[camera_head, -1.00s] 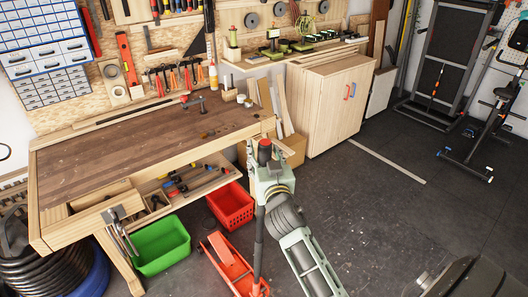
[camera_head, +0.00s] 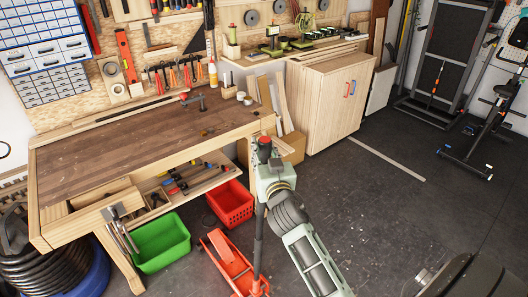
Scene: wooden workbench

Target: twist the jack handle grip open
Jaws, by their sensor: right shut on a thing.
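A red-orange floor jack (camera_head: 230,265) stands on the dark floor in front of the workbench, at the bottom middle. Its black handle (camera_head: 258,240) rises nearly upright from it. My right gripper (camera_head: 264,156) is at the upper end of the handle and is shut on its grip. A red end (camera_head: 264,142) shows at the very top. My pale green wrist and arm come up from the bottom right and hide part of the handle's upper length. The contact of the fingers with the grip is too small to see clearly. My left gripper is not in view.
The workbench (camera_head: 120,155) stands to the left, with its front right corner close to my right gripper. A red crate (camera_head: 230,204) and a green crate (camera_head: 161,243) are on the floor below it. A wooden cabinet (camera_head: 325,105) stands behind.

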